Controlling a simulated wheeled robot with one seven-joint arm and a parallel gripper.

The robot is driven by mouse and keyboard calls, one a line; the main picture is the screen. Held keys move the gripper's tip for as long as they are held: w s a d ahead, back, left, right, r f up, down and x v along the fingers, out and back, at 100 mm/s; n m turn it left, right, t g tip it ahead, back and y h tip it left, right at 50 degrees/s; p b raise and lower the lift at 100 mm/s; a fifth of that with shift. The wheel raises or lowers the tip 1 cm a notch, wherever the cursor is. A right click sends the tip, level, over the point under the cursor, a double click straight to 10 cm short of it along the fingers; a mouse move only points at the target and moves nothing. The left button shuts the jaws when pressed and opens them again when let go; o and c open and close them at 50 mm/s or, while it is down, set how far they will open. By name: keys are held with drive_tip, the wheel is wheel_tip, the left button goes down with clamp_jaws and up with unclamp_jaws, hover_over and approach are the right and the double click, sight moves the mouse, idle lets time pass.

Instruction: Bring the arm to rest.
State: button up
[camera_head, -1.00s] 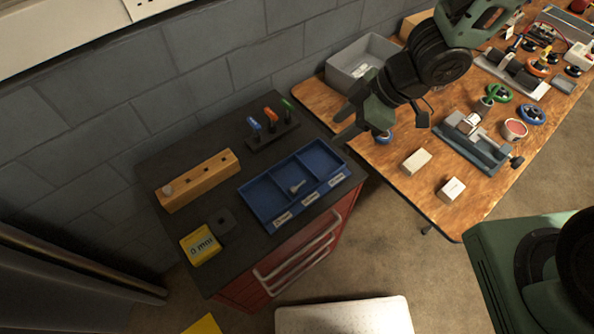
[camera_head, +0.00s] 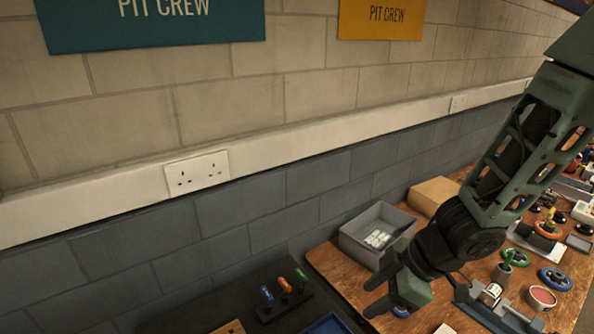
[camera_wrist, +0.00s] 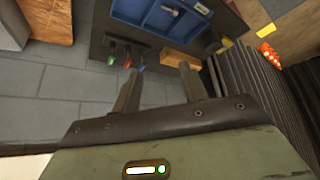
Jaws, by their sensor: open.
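My arm comes down from the upper right in the head view. My gripper (camera_head: 371,296) is at its end, above the left part of the wooden bench (camera_head: 336,275) and in front of the grey bin. Its two fingers are apart and point left. In the wrist view, my gripper (camera_wrist: 157,82) shows both fingers spread with nothing between them. The black cabinet top (camera_wrist: 98,43) with a blue compartment tray (camera_wrist: 150,22) lies beyond the fingertips. A small metal part (camera_wrist: 170,9) lies in the tray.
A grey bin (camera_head: 356,250) and a cardboard box (camera_head: 436,193) stand at the back of the bench. A rack with blue, red and green-handled tools (camera_head: 285,307) stands on the cabinet. A block wall with a socket (camera_head: 197,174) runs behind. Several parts crowd the bench's right side.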

drive_tip(key=s+r+m+h+b, duration=0.2)
drive_tip(key=s+r+m, duration=0.1)
drive_tip(key=s, duration=0.5)
drive_tip(key=s+r+m+g+h+b, duration=0.1)
drive_tip(key=s+r+m+h+b, duration=0.1)
drive_tip(key=s, duration=0.6)
drive_tip(key=r+m+h, duration=0.1)
drive_tip(key=m, duration=0.1)
drive_tip(key=shift+a+m+g+b, duration=0.3)
drive_tip(key=shift+m+b, duration=0.05)
drive_tip(key=shift+m, duration=0.05)
drive_tip(key=shift+s+r, duration=0.1)
